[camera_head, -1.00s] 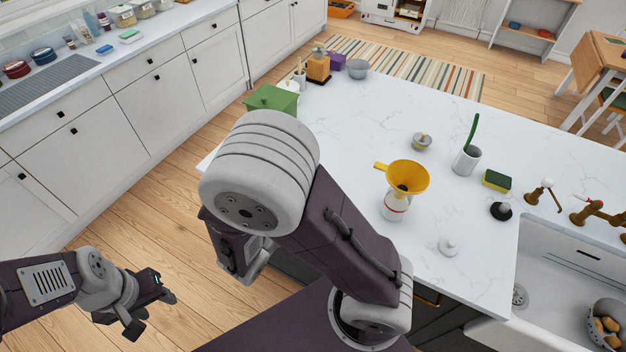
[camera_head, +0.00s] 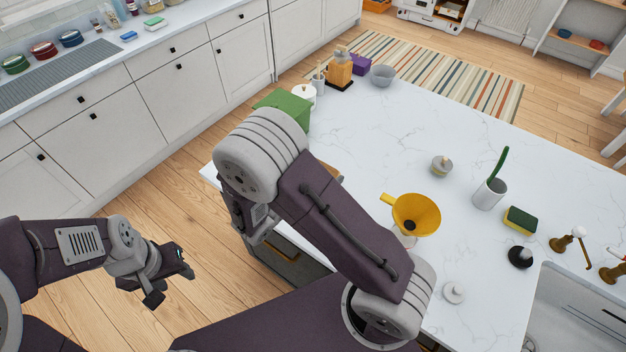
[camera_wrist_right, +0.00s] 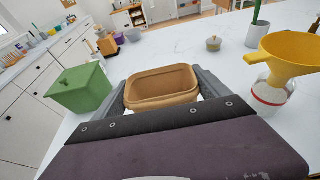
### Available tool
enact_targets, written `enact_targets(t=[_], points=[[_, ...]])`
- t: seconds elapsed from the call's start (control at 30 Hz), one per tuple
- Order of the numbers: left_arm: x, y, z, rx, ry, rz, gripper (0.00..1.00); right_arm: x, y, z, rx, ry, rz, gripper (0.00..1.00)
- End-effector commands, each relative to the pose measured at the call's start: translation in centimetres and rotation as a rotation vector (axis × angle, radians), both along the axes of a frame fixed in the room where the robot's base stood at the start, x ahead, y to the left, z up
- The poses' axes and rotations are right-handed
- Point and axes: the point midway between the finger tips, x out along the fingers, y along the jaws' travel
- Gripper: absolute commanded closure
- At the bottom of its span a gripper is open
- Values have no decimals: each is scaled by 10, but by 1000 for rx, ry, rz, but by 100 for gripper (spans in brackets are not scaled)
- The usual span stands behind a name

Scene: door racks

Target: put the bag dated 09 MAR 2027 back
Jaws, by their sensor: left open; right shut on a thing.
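My right gripper (camera_wrist_right: 162,88) is shut on a tan, open-topped, rounded rectangular container (camera_wrist_right: 160,90), seen between its fingers in the right wrist view. It looks empty inside, and I cannot tell whether it is a bag. In the head view my right arm hides the right gripper and most of the container; a small brown piece (camera_head: 328,170) shows beyond the arm. My left gripper (camera_head: 171,285) is open and empty over the wooden floor. No bag with a readable date shows.
The white counter (camera_head: 375,140) carries a green lidded box (camera_head: 287,107), a yellow funnel (camera_head: 427,222) on a jar, a grey cup (camera_head: 489,194), a sponge (camera_head: 520,219) and a lidded pot (camera_head: 441,166). A sink is at lower right. Floor is clear at left.

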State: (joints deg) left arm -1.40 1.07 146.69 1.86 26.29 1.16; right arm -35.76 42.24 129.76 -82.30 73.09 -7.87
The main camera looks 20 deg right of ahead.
Motion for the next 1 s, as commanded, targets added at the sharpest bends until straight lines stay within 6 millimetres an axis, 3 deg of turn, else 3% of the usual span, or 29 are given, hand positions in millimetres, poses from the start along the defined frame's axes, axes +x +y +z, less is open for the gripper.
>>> enact_targets(t=[0.1,0.23,0.37,0.63,1.0], points=[[0,0,9,0,0,0,53,25,2,-13,-1,-1,-2,87],[0,0,10,0,0,0,53,38,3,-22,-1,0,-1,87],[0,0,11,0,0,0,53,40,4,-25,-1,-1,0,87],[0,0,22,0,0,0,53,40,4,-62,-2,1,1,87],[0,0,15,0,0,0,53,40,4,-69,0,0,1,87]])
